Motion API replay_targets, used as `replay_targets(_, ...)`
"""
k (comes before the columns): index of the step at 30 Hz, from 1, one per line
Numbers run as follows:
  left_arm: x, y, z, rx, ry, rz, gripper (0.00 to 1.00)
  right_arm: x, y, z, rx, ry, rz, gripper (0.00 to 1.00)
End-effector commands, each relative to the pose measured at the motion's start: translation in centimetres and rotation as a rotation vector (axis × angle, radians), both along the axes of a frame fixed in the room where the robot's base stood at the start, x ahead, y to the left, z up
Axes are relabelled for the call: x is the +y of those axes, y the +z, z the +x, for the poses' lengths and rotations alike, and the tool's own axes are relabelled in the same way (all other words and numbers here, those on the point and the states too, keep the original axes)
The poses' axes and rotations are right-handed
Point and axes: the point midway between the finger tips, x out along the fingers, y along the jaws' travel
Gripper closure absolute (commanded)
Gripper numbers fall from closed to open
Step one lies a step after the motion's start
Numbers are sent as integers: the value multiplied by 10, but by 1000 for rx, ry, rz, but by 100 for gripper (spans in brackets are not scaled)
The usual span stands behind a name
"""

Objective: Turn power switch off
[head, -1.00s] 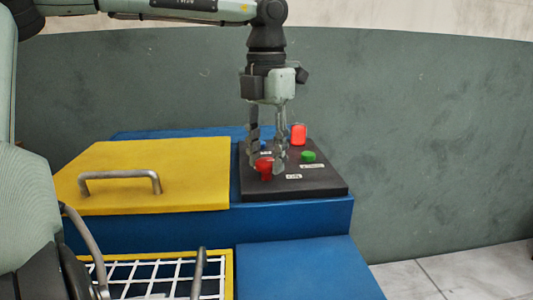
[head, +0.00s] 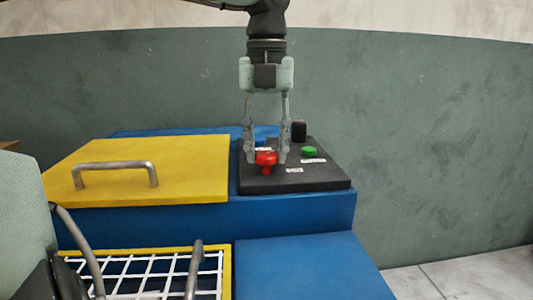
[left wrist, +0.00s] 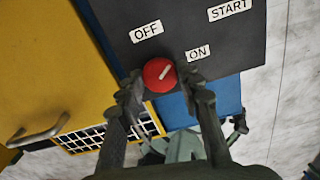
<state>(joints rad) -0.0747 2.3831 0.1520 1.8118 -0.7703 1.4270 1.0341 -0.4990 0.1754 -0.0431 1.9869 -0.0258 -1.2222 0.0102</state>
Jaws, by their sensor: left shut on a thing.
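The red power switch knob (head: 266,158) stands at the front of the black control panel (head: 325,180). My left gripper (head: 266,161) points down and is shut on the knob, one finger on each side. In the left wrist view the knob (left wrist: 155,72) shows a white line slanting to the upper right. The OFF label (left wrist: 146,31) is above and left of it, and the ON label (left wrist: 198,53) is to its right. A lamp (head: 299,131) at the back of the panel is dark. My right gripper is not in view.
A green button (head: 309,151) sits right of the knob, near the START label (left wrist: 229,9). Left of the panel is a yellow lid (head: 200,180) with a metal handle (head: 115,165). A white grid (head: 150,262) in a yellow frame lies in front.

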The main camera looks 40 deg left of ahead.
Motion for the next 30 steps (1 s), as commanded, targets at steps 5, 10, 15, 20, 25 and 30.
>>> replay_targets(5,1,-1,1,-4,169,4,94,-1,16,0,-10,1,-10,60)
replay_targets(10,1,0,1,-4,330,4,94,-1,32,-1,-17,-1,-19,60)
replay_targets(15,1,0,1,-4,490,3,94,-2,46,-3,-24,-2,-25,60)
replay_targets(20,1,1,1,-4,632,2,94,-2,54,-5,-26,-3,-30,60)
replay_targets(25,1,1,1,-4,756,2,94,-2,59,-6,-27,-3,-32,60)
replay_targets(30,1,1,1,-5,849,1,94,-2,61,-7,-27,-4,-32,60)
